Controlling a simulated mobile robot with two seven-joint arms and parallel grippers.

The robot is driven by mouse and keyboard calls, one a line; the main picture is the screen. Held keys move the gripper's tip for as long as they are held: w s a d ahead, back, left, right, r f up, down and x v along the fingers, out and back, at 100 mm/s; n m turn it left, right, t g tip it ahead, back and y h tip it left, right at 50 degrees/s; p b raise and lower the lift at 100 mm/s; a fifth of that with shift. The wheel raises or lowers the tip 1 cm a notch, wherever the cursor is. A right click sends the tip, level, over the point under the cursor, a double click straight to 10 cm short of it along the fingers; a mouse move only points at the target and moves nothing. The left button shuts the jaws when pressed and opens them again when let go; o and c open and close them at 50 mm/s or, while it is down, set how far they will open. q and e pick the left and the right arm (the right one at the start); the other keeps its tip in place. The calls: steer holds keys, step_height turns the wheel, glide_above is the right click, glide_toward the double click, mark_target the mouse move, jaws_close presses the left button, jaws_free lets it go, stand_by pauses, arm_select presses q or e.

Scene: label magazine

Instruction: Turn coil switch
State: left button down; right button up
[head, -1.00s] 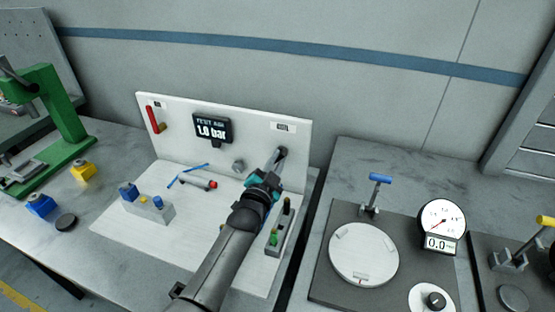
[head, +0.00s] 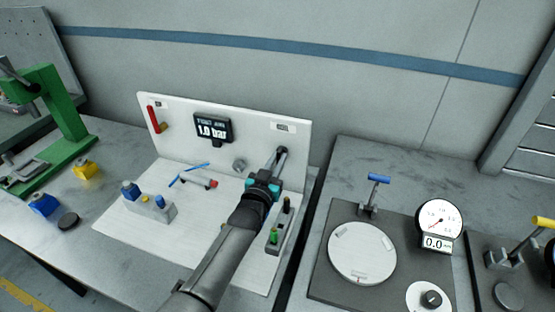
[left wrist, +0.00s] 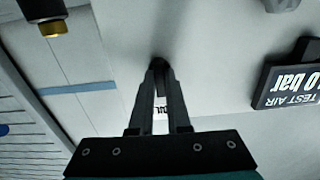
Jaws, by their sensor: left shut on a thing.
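The white test panel (head: 255,145) stands upright at the back of the left table. My left gripper (head: 281,154) reaches to its right part, under a small white label (head: 283,127). Its fingers are shut on a small dark switch knob on the panel face. In the left wrist view the gripper (left wrist: 160,72) has its two fingers close together around the dark knob (left wrist: 159,63). The fingers hide most of the knob, so its angle cannot be told. The label shows partly between the fingers. My right gripper is not in view.
A display (head: 212,128) reading 1.0 bar is on the panel, left of my gripper. A red-handled valve (head: 153,118) is at the panel's left. A grey block (head: 273,240) with a green button stands beside my forearm. A dial gauge (head: 440,222) stands on the right table.

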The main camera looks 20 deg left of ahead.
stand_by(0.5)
arm_select(q)
steer(key=c, duration=0.9)
jaws_free()
steer(key=s, duration=0.5)
steer(key=s+p, duration=0.1)
steer(key=s, duration=0.9)
steer(key=shift+s+a+p, duration=0.15)
steer(key=shift+a+p, duration=0.1)
steer(key=shift+p, duration=0.15)
